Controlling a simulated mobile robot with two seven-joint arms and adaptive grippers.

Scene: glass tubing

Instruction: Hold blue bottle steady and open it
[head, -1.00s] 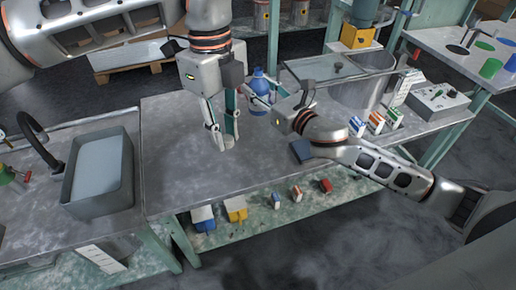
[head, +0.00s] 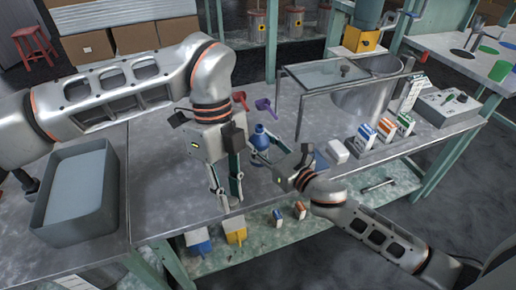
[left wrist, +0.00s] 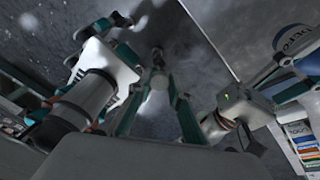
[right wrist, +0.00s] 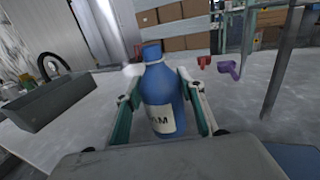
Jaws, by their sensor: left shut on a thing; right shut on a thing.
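The blue bottle (head: 260,143) is upright near the middle of the table, with a blue cap on top. My right gripper (head: 268,152) is shut around its body. The right wrist view shows the bottle (right wrist: 158,95) and its white label between both fingers. I cannot tell whether its base touches the table. My left gripper (head: 229,203) points down, in front and to the left of the bottle, apart from it, near the table's front edge. Its fingers are close together on a small pale thing (left wrist: 157,60) that I cannot identify.
A grey basin (head: 75,195) stands on the left. Red (head: 240,98) and purple (head: 265,106) scoops lie behind the bottle. A glass-topped stand (head: 325,73), a metal pot and several small cartons (head: 385,130) are at the right.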

